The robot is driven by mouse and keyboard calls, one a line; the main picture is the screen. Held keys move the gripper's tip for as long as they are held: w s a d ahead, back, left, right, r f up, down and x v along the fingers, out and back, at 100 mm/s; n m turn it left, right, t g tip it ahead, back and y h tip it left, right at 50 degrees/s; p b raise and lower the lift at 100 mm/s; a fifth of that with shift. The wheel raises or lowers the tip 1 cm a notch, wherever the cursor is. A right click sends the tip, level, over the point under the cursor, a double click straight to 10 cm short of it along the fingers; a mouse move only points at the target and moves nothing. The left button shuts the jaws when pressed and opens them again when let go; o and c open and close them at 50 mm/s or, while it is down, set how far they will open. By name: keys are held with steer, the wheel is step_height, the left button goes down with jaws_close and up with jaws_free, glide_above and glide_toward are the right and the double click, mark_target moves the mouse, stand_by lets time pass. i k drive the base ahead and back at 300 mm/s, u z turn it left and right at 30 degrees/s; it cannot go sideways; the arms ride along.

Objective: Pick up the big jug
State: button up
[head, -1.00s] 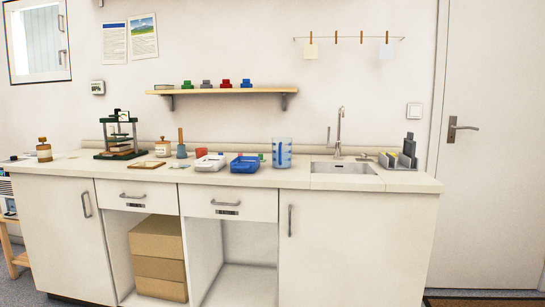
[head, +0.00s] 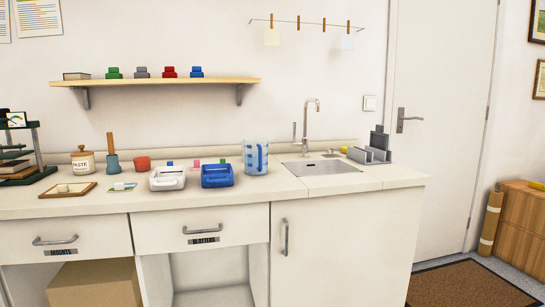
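The big jug (head: 256,157) is a tall, pale blue, see-through vessel with darker blue marks. It stands upright on the white counter (head: 330,190), just left of the sink and right of the blue tray. No other jug is clear in view. My gripper is not in the head view, so its state does not show.
A blue tray (head: 217,176) and a white tray (head: 168,178) sit left of the jug. The sink (head: 312,167) with its tall tap (head: 308,125) is to its right. A wooden shelf (head: 160,82) hangs above. A brown mat (head: 470,284) lies by the door.

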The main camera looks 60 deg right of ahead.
mark_target(255, 148)
steer(key=z, duration=0.95)
steer(key=i, duration=0.9)
steer(key=z, duration=1.1)
